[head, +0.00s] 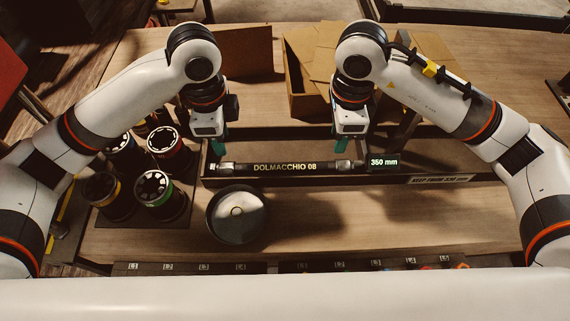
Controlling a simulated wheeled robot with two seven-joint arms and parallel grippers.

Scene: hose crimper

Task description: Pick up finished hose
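The finished hose (285,167) is black with the white text "DOLMACCHIO 08" and a metal fitting at each end. It lies level, left to right, in a long dark tray (300,182). My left gripper (219,148) points down just behind the hose's left fitting, with green fingertips. My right gripper (342,146) points down just behind the right fitting in the same way. Both look apart from the hose. The gap between the fingers of either gripper cannot be made out from this angle.
A small display (384,162) reading "350 mm" stands at the hose's right end. Round dies or spools (153,187) stand in a dark rack at left. A round metal dish (236,215) sits in front of the tray. An open cardboard box (305,80) stands behind. The table's right side is clear.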

